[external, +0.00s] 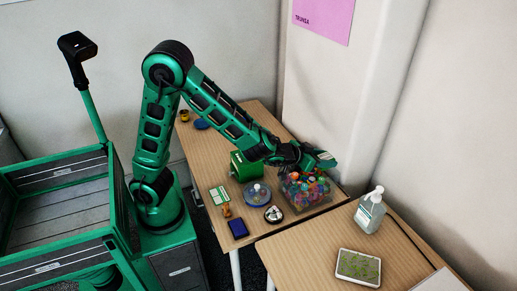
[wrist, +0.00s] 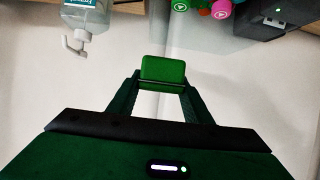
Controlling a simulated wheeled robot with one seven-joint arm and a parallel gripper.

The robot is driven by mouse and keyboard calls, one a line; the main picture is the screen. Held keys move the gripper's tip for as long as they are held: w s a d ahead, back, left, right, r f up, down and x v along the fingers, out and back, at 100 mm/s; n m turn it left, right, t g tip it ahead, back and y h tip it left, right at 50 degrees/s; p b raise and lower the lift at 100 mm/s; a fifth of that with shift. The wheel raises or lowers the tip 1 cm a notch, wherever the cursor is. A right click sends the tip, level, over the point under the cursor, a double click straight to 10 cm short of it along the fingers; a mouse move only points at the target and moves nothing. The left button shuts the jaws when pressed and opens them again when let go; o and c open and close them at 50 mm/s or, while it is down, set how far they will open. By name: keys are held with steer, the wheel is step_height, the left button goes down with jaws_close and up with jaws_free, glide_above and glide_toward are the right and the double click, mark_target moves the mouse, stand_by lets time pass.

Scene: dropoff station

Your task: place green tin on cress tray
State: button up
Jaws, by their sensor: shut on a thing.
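The cress tray (external: 358,267) is a pale shallow tray with green sprouts. It lies flat on the front right table in the external view. My gripper (wrist: 161,88) is shut on the green tin (wrist: 163,69), a small green block-like shape between the fingertips in the wrist view. In the external view my gripper (external: 322,160) is in the air over the bin of coloured balls, behind and left of the tray. The tin is too small to make out clearly there.
A clear bin of coloured balls (external: 305,192) stands under my gripper. A pump bottle (external: 369,212) stands between it and the tray, and also shows in the wrist view (wrist: 86,17). A green box (external: 245,166) and several small things sit on the left table.

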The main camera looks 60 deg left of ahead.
steer(key=d+f, duration=0.5)
steer(key=d, duration=0.6)
glide_above(356, 263)
steer(key=f, duration=1)
steer(key=shift+a+f, duration=0.25)
steer(key=shift+f, duration=0.05)
steer(key=shift+d+f, duration=0.2)
steer(key=shift+f, duration=1.85)
steer(key=o, duration=1.2)
steer(key=shift+f, duration=0.15)
